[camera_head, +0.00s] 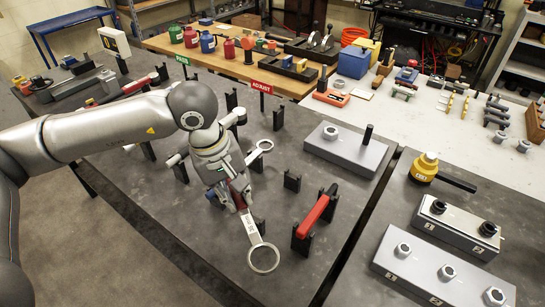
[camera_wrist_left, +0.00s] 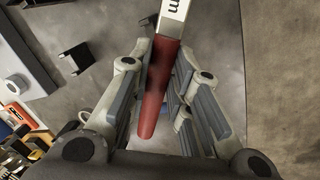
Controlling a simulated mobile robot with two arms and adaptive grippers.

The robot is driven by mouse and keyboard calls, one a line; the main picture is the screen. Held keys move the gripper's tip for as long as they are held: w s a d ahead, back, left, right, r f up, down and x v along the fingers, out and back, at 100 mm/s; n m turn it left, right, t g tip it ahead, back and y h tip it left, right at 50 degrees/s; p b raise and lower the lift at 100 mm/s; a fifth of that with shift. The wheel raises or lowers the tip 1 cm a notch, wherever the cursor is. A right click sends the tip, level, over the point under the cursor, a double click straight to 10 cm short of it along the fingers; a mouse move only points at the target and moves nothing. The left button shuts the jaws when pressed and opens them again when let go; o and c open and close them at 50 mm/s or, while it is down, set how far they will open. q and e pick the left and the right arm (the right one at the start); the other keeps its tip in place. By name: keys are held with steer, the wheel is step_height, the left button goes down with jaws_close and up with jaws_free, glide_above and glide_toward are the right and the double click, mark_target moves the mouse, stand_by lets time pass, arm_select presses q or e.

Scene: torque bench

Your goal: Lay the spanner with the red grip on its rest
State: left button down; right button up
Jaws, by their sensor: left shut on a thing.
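The spanner with the red grip (camera_wrist_left: 152,100) is held in my left gripper (camera_wrist_left: 158,95), whose fingers lie on both sides of the grip. In the head view my left gripper (camera_head: 232,200) is over the dark bench, and the spanner's steel ring end (camera_head: 264,258) points toward the front. A white label is on its shank (camera_head: 251,228). The fingers partly hide the grip. Black forked rests stand on the bench, one (camera_head: 292,182) to the right of the gripper. Which rest belongs to this spanner I cannot tell. My right gripper is not in view.
A bright red bar-shaped tool (camera_head: 314,214) lies across two black rests just right of the spanner. Another ring end (camera_head: 264,146) shows behind the gripper. A red ADJUST sign (camera_head: 262,87), green PASS sign (camera_head: 182,59) and grey block (camera_head: 345,150) stand farther back.

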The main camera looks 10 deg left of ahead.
arm_select(q)
steer(key=w+d+r+n+y+p, duration=0.1)
steer(key=w+d+n+y, duration=0.2)
steer(key=n, duration=0.9)
steer(key=w+d+r+n+y+p, duration=0.1)
steer(key=w+d+n+p, duration=0.15)
steer(key=w+n, duration=0.65)
steer(key=s+f+n+b, duration=0.3)
steer(key=f+b, duration=0.2)
steer(key=f, duration=0.3)
steer(key=shift+d+g, duration=0.3)
steer(key=shift+d, duration=0.05)
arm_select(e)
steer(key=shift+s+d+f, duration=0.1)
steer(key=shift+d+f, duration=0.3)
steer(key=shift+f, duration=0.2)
arm_select(q)
steer(key=shift+s+f, duration=0.1)
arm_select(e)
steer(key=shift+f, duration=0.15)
arm_select(q)
steer(key=shift+f+b, duration=0.1)
steer(key=shift+b, duration=0.25)
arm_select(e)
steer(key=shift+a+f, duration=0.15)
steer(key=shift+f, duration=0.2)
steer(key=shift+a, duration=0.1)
